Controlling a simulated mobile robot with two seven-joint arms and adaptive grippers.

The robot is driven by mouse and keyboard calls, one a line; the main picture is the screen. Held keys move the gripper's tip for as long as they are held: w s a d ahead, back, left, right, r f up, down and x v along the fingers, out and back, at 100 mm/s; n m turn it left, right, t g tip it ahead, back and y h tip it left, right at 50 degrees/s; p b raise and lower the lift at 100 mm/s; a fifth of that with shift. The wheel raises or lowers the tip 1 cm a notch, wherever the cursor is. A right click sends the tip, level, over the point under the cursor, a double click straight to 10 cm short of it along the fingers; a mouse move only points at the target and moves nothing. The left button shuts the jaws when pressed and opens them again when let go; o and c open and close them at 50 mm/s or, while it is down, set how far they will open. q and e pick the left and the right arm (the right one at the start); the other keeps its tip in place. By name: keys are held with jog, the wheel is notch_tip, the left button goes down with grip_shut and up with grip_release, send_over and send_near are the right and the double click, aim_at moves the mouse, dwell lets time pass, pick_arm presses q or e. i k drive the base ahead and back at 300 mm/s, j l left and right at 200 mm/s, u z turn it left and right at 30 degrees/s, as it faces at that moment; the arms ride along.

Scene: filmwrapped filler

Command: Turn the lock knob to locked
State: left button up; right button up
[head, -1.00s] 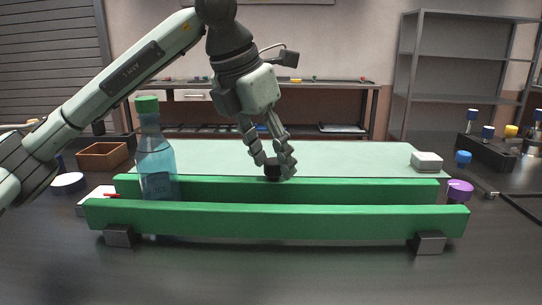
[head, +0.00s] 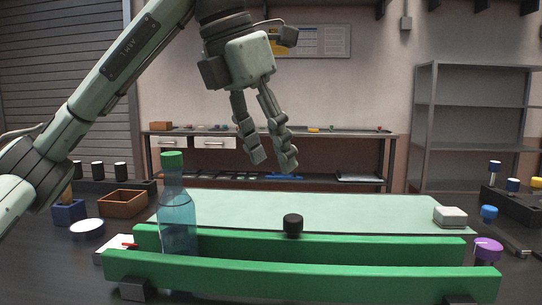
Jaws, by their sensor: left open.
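A black round knob (head: 293,224) stands just behind the upper edge of the rear green rail (head: 350,248), near the middle of the head view. I cannot read any lock marking on it. My left gripper (head: 272,168) is above the knob and a little to its left in the picture, apart from it. Its fingers point down and are spread, with nothing between them. My right gripper is not in view.
A blue bottle with a green cap (head: 176,215) stands left by the green rails. A pale green board (head: 340,209) lies behind them. A brown tray (head: 122,203) is at left; a white block (head: 450,216) and purple knob (head: 487,250) are at right.

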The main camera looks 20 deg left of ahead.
aim_at(489, 250)
jog(key=k, duration=1.5)
